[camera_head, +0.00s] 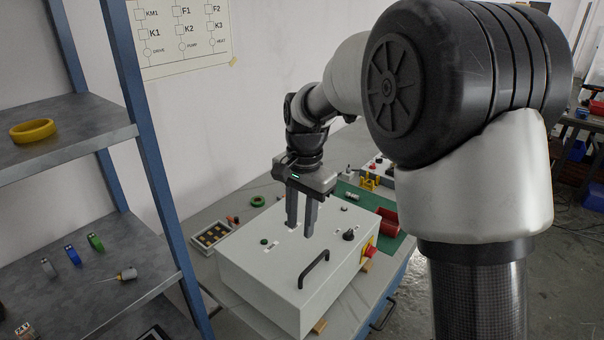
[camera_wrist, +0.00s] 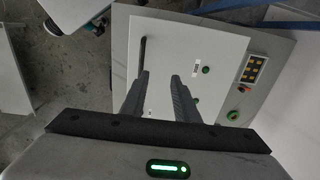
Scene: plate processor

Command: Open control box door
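The control box (camera_head: 270,285) is a light grey box lying on the workbench, with its door face up; the door looks closed. A black bar handle (camera_head: 314,268) stands on the door near its front right edge. In the wrist view the box door (camera_wrist: 190,45) fills the middle and the handle (camera_wrist: 142,52) lies to the left of the fingers. My gripper (camera_head: 301,226) points down above the door, its two fingers apart with nothing between them. In the head view it is behind the handle and apart from it; the wrist view also shows the open fingers (camera_wrist: 160,82).
The door carries a black knob (camera_head: 349,235), and a red stop button (camera_head: 370,251) sits on the box's right side. A red bin (camera_head: 385,222) and a green mat (camera_head: 362,197) lie behind. A blue-posted shelf (camera_head: 150,150) stands close on the left.

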